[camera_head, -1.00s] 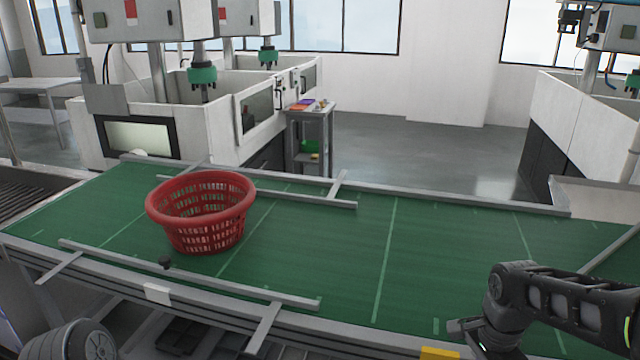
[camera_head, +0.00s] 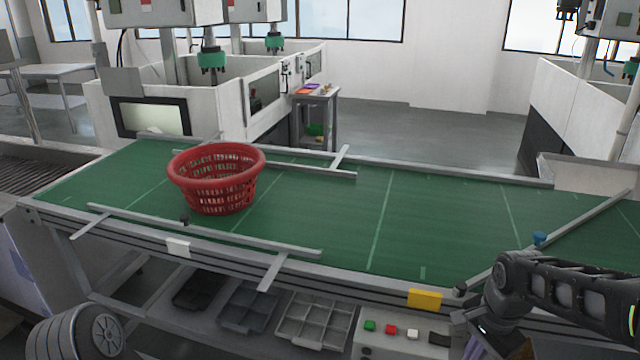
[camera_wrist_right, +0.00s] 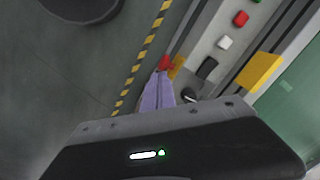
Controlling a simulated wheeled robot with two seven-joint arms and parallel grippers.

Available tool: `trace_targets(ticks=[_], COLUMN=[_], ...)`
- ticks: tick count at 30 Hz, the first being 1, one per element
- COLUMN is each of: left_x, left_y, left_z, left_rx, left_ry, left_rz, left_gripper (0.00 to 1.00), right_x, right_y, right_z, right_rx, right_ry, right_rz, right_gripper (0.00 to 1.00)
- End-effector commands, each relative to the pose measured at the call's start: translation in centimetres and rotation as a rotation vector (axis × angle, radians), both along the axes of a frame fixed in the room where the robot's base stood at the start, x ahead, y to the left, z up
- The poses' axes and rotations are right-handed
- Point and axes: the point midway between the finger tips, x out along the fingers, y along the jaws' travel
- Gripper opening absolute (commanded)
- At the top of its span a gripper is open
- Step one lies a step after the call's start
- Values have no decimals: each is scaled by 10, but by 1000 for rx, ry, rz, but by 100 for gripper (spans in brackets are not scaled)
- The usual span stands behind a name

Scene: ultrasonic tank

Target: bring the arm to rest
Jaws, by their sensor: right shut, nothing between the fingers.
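My right arm comes in from the right in the head view, bent down in front of the conveyor's near edge. Its gripper (camera_head: 474,347) is low at the bottom edge and partly cut off. In the right wrist view the lavender fingers (camera_wrist_right: 158,92) are together with nothing held, above the floor beside the conveyor's front panel. A small red thing (camera_wrist_right: 166,63) shows at their tips; I cannot tell whether they touch it. My left gripper is not in view.
A red basket (camera_head: 217,196) stands on the green conveyor (camera_head: 330,215), left of its middle. Metal guide rails flank it. Below are grey trays (camera_head: 312,320) and a panel with coloured buttons (camera_head: 390,330). White tanks stand behind. The conveyor's middle is clear.

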Motion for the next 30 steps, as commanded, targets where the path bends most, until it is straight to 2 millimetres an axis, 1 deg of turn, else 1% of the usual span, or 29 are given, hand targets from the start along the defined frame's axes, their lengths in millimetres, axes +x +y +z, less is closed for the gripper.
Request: trace_targets(ticks=[3, 5, 8, 11, 14, 15, 17, 18, 20, 21, 22, 23, 24, 27, 30], left_x=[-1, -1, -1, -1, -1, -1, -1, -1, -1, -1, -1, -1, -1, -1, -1], left_y=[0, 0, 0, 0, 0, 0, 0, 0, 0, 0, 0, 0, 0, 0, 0], left_z=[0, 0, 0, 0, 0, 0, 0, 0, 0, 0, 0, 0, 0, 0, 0], left_rx=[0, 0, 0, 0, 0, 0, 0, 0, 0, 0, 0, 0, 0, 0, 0], left_ry=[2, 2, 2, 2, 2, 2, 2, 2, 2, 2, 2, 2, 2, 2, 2], left_rz=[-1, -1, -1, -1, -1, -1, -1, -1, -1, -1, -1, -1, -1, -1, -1], left_gripper=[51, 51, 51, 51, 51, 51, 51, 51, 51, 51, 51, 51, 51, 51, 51], right_x=[16, 25, 39, 49, 49, 45, 29, 14, -15, -36, -53, -70, -92, -138, -169], right_y=[9, 16, 35, 60, 93, 110, 135, 152, 173, 185, 193, 201, 209, 225, 235], right_z=[-3, -8, -26, -53, -95, -117, -153, -178, -211, -231, -244, -255, -268, -288, -300], right_rx=[7, 9, 15, 21, 24, 25, 28, 30, 37, 47, 57, 70, 93, 156, 201], right_ry=[-82, -127, -199, -265, -326, -347, -365, -369, -360, -343, -327, -307, -275, -193, -138], right_rz=[105, 174, 302, 441, 599, 666, 764, 822, 893, 930, 951, 967, 976, 988, 1004], right_gripper=[0, 0, 0, 0, 0, 0, 0, 0, 0, 0, 0, 0, 0, 0, 0])
